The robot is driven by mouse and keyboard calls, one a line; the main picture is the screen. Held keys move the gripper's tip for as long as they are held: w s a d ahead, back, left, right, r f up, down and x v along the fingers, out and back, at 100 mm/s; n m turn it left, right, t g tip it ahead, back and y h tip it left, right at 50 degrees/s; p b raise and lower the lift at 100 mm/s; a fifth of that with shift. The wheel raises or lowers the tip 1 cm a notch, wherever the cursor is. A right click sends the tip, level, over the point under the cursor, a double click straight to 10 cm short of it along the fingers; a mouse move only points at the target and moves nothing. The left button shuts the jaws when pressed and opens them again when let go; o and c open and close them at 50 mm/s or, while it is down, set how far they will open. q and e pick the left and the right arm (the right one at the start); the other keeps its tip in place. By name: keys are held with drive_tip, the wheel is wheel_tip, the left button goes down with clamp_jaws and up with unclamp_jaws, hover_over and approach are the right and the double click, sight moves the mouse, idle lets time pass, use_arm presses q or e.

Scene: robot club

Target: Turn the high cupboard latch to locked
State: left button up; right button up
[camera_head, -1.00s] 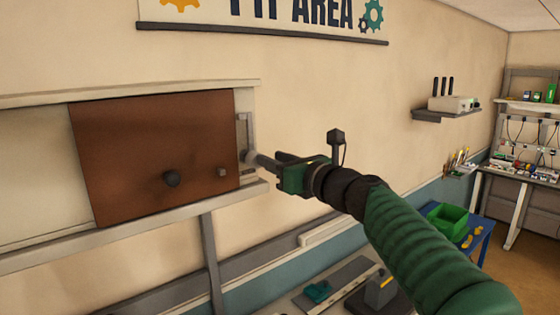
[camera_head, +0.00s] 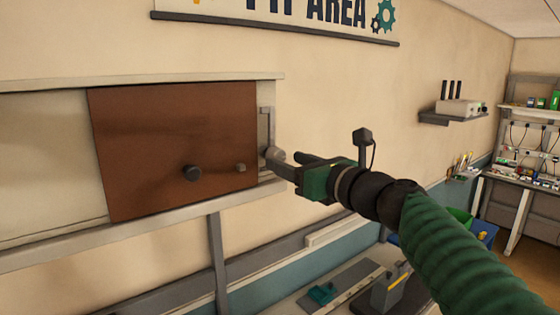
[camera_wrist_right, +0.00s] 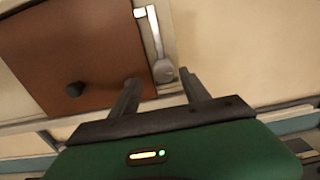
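The grey latch (camera_head: 265,125) is at the door's right edge. Its bar stands nearly upright above a round pivot (camera_head: 274,154); the latch also shows in the right wrist view (camera_wrist_right: 152,32). My right gripper (camera_head: 288,164) is open at the pivot's lower right. In the wrist view its fingers (camera_wrist_right: 163,88) are spread, with the pivot seen between and beyond them; I cannot tell whether they touch it. My left gripper is not in view.
The cupboard frame's lower ledge (camera_head: 130,231) runs below the door. A wall shelf (camera_head: 447,119) with a device is at the right. A bench (camera_head: 345,285) with tools lies below. The wall right of the latch is bare.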

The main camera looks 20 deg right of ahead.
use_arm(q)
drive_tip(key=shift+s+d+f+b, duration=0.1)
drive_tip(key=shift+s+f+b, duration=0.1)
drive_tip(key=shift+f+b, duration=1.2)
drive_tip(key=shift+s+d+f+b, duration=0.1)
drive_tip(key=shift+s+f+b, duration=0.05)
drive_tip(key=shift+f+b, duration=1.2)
use_arm(e)
drive_tip(key=v, duration=1.5)
drive_tip(key=shift+d, duration=0.3)
